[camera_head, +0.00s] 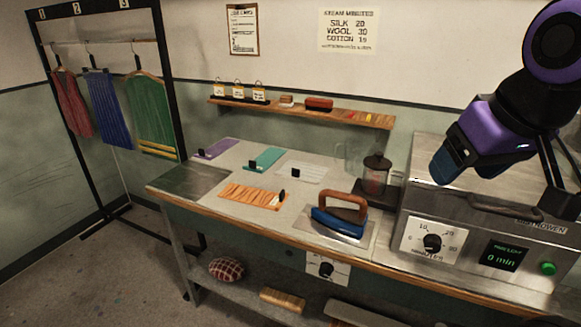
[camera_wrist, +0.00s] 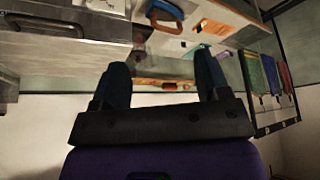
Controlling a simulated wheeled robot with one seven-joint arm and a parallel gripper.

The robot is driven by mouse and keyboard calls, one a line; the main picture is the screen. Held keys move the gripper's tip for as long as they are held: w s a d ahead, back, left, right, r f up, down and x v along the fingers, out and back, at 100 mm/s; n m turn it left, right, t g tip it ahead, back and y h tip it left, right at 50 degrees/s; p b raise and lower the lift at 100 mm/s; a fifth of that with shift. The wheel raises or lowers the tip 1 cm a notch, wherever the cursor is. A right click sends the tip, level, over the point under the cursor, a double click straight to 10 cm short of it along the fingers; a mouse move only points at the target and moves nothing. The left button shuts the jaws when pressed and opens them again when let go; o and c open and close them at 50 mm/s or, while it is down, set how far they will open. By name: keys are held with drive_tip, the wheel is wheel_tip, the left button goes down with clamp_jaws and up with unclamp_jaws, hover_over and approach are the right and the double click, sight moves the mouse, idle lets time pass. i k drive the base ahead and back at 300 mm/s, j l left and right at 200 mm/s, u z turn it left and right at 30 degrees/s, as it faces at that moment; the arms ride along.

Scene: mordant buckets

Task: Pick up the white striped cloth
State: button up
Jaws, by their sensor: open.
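The white striped cloth (camera_head: 303,172) lies flat on the table, with a small black block or clip on it. It is behind the orange striped cloth (camera_head: 246,197) and to the right of the teal cloth (camera_head: 262,158). My gripper (camera_head: 447,163) is raised in front of the steamer box at the right, well away from the white cloth. In the wrist view my gripper (camera_wrist: 163,76) has its two fingers apart with nothing held between them. I cannot clearly make out the white cloth in the wrist view.
A blue iron (camera_head: 340,220) stands in front, right of the cloths. A glass jar (camera_head: 375,175) stands near the steamer box (camera_head: 480,210). A purple cloth (camera_head: 218,148) lies at the back left. A wall shelf (camera_head: 345,116) runs above the table. The space above the cloths is clear.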

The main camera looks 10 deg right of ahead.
sight(311, 173)
drive_tip(key=i+j+z, duration=0.15)
drive_tip(key=z, duration=0.3)
drive_tip(key=i+j+z, duration=0.15)
drive_tip(key=j+z, duration=0.25)
drive_tip(key=i+j, duration=0.15)
drive_tip(key=j, duration=0.35)
drive_tip(key=i+j+z, duration=0.15)
drive_tip(key=j, duration=0.35)
drive_tip(key=i+j, duration=0.1)
drive_tip(key=j, duration=0.4)
drive_tip(key=i+j+z, duration=0.15)
drive_tip(key=j, duration=0.9)
drive_tip(key=i+z, duration=0.05)
